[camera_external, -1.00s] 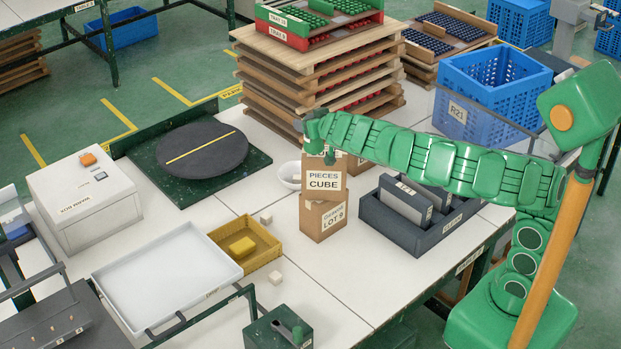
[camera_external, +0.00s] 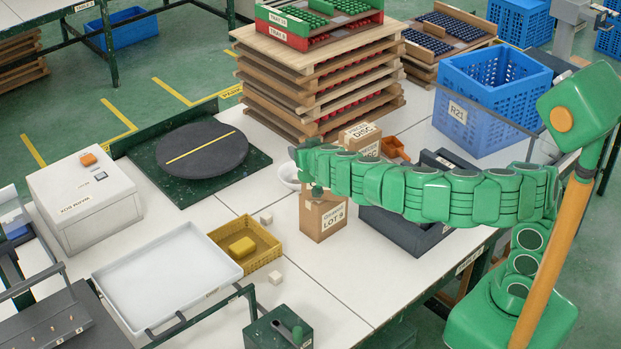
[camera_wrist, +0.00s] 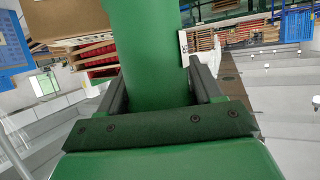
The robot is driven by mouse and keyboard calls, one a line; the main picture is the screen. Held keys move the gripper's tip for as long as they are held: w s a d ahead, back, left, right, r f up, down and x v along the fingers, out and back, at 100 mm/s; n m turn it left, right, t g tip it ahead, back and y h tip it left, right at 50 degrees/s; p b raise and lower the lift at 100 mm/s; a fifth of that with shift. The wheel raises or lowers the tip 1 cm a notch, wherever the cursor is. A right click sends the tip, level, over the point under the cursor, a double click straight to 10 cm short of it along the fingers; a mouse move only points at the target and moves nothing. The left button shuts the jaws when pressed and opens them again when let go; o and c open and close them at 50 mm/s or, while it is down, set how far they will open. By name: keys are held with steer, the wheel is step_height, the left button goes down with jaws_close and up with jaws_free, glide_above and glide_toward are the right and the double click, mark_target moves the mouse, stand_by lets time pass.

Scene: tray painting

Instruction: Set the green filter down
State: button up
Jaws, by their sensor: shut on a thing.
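The green filter (camera_wrist: 150,45) shows in the wrist view as a thick green cylinder between the two dark jaws. My gripper (camera_wrist: 158,85) is shut on it; the filter's far end runs out of the top of the picture. In the external view my gripper (camera_external: 305,165) is at the left end of my green arm, in front of the stacked cardboard boxes. A small green part hangs below the arm's end there; I cannot tell whether it is the filter. The arm hides much of the boxes.
A cardboard box (camera_external: 323,222) stands below my gripper, with a dark rack (camera_external: 410,232) to its right. A yellow basket (camera_external: 270,262), white tray (camera_external: 165,283) and round dark plate (camera_external: 203,165) lie to the left.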

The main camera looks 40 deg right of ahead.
mark_target(311, 181)
steer(key=shift+m+g+h, duration=0.4)
steer(key=shift+m+h, duration=0.3)
steer(key=s+f, duration=0.1)
steer(key=f, duration=0.1)
steer(key=s+a+f, duration=0.1)
steer(key=f, duration=0.2)
steer(key=s+f, duration=0.1)
steer(key=f, duration=0.1)
steer(key=shift+s+a+f, duration=0.15)
steer(key=shift+a+f, duration=0.05)
steer(key=shift+f, duration=0.05)
steer(key=shift+s+d+f+m+g+h, duration=0.9)
steer(key=shift+s+d+f, duration=1.25)
steer(key=shift+f, duration=1.35)
steer(key=shift+s+d+f+m+g+h, duration=0.6)
steer(key=shift+s+d+f+m+h, duration=0.55)
steer(key=shift+s+d+f, duration=1.65)
steer(key=shift+s+d+m+g, duration=0.5)
steer(key=shift+d+m+g, duration=0.2)
steer(key=shift+d, duration=1.55)
steer(key=shift+h, duration=0.35)
steer(key=shift+d+f, duration=0.1)
steer(key=shift+f, duration=4)
steer(key=shift+f, duration=0.1)
